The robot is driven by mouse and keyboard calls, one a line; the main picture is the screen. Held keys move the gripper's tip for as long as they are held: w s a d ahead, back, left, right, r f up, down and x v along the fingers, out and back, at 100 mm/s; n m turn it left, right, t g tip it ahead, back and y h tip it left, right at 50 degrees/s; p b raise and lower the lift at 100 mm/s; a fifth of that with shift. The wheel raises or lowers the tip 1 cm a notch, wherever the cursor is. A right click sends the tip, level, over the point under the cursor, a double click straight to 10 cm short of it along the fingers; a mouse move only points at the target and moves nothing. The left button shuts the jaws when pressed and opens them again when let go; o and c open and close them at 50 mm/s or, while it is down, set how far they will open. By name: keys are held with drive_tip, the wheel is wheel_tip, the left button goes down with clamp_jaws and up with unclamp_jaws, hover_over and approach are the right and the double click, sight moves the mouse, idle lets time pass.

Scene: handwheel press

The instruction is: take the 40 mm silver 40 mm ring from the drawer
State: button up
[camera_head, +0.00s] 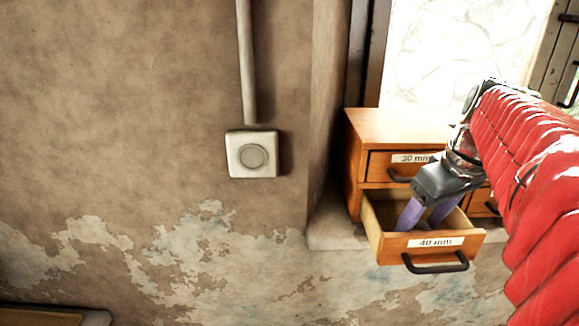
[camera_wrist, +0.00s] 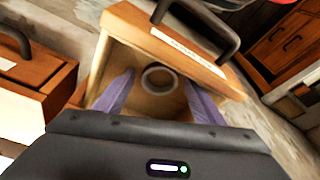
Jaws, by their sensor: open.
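The drawer labelled 40 mm (camera_head: 387,249) is pulled open from the wooden cabinet (camera_head: 357,165). It also shows in the wrist view (camera_wrist: 188,47). In the wrist view a silver ring (camera_wrist: 146,72) lies in the drawer, towards its front panel. In the head view I cannot see the ring. My gripper (camera_head: 425,226) reaches down into the open drawer. In the wrist view its two purple fingers (camera_wrist: 160,96) are apart, one to each side of the ring's line and nearer the camera. The ring looks free, with nothing held between the fingers.
A drawer labelled 20 mm or 30 mm (camera_head: 380,163) is shut above the open one; its label is hard to read. The open drawer's black handle (camera_head: 436,266) sticks out in front. A wall switch box (camera_head: 251,154) is at the left. The drawer walls stand close around my fingers.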

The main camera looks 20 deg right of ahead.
drive_tip(key=shift+c, duration=0.6)
drive_tip(key=c, duration=1)
